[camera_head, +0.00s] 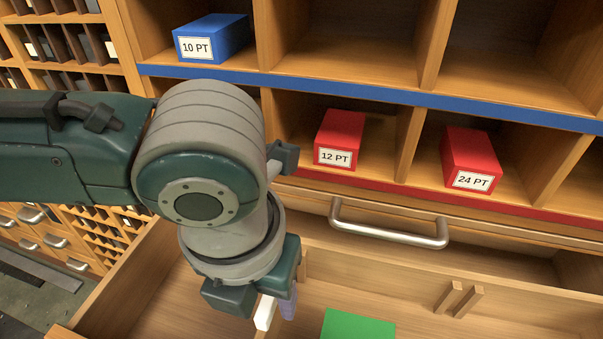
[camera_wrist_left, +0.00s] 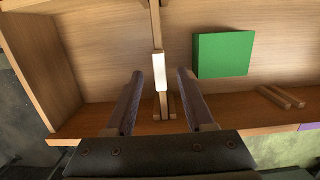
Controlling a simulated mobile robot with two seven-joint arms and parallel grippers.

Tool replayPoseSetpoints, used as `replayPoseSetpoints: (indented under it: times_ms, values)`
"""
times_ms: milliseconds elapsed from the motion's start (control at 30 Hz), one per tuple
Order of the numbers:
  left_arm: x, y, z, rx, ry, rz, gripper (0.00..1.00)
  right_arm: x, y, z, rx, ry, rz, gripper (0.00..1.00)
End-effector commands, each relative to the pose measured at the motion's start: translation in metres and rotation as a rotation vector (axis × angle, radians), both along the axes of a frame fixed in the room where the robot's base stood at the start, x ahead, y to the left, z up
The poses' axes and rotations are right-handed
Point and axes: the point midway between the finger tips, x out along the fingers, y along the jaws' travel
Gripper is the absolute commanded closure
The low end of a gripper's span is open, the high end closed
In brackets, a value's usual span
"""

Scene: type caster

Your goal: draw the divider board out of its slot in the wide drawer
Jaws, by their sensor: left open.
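The wide drawer (camera_head: 130,290) is open below the cabinet, and its wooden floor also shows in the left wrist view (camera_wrist_left: 95,60). The divider board (camera_wrist_left: 155,22) is a thin wooden board seen edge-on, with a white tab (camera_wrist_left: 160,70) on its top; the tab also shows in the head view (camera_head: 265,313). The board's near end sits between small wooden slot strips (camera_wrist_left: 157,108) at the drawer wall. My left gripper (camera_head: 276,304) points down over the board. Its fingers are open, one on each side of the tab, with gaps visible. My right gripper is out of view.
A green block (camera_head: 357,326) lies in the drawer to the right of the board. An empty pair of slot strips (camera_head: 459,299) is farther right. A metal handle (camera_head: 390,236) juts out above the drawer. Red boxes (camera_head: 341,136) and a blue box (camera_head: 212,38) stand on shelves.

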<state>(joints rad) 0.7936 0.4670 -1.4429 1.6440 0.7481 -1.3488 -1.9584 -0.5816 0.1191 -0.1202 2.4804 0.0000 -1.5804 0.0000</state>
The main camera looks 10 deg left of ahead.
Motion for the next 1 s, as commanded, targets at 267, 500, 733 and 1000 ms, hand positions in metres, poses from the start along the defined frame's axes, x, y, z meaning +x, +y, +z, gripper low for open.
replayPoseSetpoints:
  times_ms: [267,500,733,1000]
  values:
    - [0.004,-0.001,-0.042,-0.001,0.000,0.001,0.46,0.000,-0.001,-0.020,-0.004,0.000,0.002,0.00]
    - [0.006,-0.001,-0.047,-0.001,-0.001,0.000,0.46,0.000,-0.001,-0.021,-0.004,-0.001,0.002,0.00]
    - [0.005,-0.001,-0.047,-0.001,0.000,0.001,0.55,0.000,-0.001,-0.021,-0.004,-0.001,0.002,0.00]
    - [0.005,-0.001,-0.047,-0.001,0.000,0.001,0.86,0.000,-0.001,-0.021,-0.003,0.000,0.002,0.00]
